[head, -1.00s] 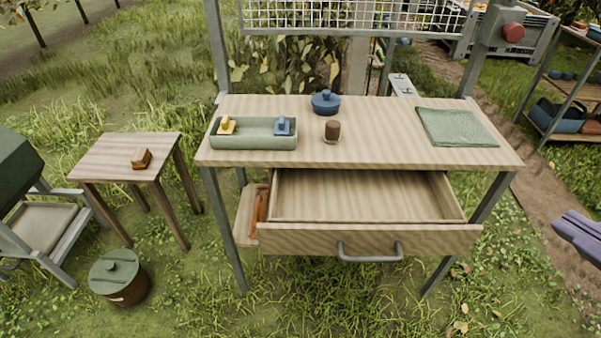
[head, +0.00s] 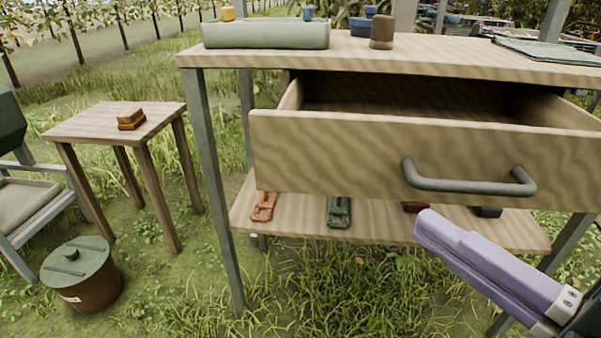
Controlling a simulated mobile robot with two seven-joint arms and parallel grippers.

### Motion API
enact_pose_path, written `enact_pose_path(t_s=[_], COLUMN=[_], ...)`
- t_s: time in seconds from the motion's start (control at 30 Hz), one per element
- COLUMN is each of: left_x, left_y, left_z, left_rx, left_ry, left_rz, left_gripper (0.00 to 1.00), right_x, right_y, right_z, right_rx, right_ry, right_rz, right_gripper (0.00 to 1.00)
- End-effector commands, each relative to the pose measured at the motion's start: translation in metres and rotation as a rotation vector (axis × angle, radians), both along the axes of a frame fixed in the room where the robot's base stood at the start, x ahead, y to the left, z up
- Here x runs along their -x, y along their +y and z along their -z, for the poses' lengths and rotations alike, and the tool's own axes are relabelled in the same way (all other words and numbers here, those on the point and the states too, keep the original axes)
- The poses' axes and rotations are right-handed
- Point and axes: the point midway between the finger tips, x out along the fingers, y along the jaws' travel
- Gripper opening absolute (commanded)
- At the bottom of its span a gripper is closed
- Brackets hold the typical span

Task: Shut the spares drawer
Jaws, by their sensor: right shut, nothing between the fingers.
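The spares drawer (head: 330,155) stands pulled out from under the top of the wooden workbench (head: 420,58). Its grey bar handle (head: 470,186) is on the front panel. The part of the drawer's inside that I see looks empty. My right gripper (head: 424,222) has lilac fingers that are shut and empty. It comes in from the lower right and shows below the drawer front, under the left end of the handle. I cannot tell how far it is from the drawer front. My left gripper is not in view.
A lower shelf (head: 295,213) under the drawer carries an orange tool (head: 263,206), a green tool (head: 339,211) and dark items. A green tray (head: 265,34) and brown cup (head: 382,31) stand on the bench. A side table (head: 90,128) and lidded bucket (head: 82,275) are at left.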

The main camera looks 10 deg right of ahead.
Motion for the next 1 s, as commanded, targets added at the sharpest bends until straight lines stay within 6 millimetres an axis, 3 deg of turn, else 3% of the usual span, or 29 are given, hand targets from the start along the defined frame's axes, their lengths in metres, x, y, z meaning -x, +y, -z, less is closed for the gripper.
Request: enact_pose_path(t_s=[0.03,0.27,0.73,1.0], left_x=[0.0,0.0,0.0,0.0], left_y=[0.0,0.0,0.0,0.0], left_z=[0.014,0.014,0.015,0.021], left_rx=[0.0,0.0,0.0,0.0], left_ry=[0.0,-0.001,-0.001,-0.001], left_rz=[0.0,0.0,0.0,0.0], left_gripper=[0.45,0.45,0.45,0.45], right_x=[0.002,-0.005,-0.082,-0.115], right_y=[0.002,0.011,0.058,0.05], right_z=[0.014,0.015,0.013,0.016], right_rx=[0.011,0.023,0.022,0.023], right_ry=[-0.008,-0.021,-0.022,-0.018], right_rz=[-0.017,-0.042,-0.04,-0.039], right_gripper=[0.0,0.0,0.0,0.0])
